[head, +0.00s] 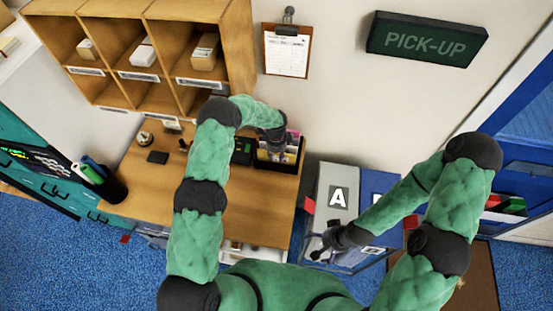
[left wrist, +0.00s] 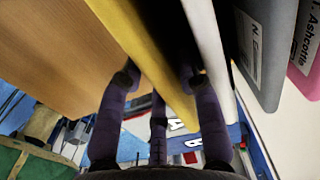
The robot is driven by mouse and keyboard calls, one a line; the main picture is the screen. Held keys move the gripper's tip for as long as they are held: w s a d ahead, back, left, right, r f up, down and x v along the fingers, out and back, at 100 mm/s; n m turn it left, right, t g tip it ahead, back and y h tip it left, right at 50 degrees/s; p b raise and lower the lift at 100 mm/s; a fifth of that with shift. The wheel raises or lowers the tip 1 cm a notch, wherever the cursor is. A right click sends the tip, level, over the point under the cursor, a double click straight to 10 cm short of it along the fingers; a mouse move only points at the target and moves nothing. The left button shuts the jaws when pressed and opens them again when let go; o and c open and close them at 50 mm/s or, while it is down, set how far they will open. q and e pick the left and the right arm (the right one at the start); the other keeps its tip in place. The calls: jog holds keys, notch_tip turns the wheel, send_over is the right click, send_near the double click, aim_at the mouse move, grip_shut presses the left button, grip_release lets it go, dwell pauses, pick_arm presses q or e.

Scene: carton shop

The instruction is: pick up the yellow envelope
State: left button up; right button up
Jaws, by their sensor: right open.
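The yellow envelope (left wrist: 158,55) stands on edge between the fingers of my left gripper (left wrist: 160,76) in the left wrist view. The fingertips lie on either side of it, close to its faces; firm contact on both sides cannot be made out. In the head view my left gripper (head: 274,143) is over the black holder (head: 287,167) at the right end of the desk, and hides part of the contents. My right gripper (head: 324,246) is open and empty beside the grey bin marked A (head: 337,184).
A white envelope (left wrist: 206,45) and a grey folder with a name label (left wrist: 262,50) stand right beside the yellow one. Wooden pigeonholes (head: 170,45) rise behind the desk (head: 255,215). A blue bin (head: 380,185) adjoins the grey one.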

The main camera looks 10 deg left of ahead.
pick_arm(q)
grip_shut()
dwell(0.3)
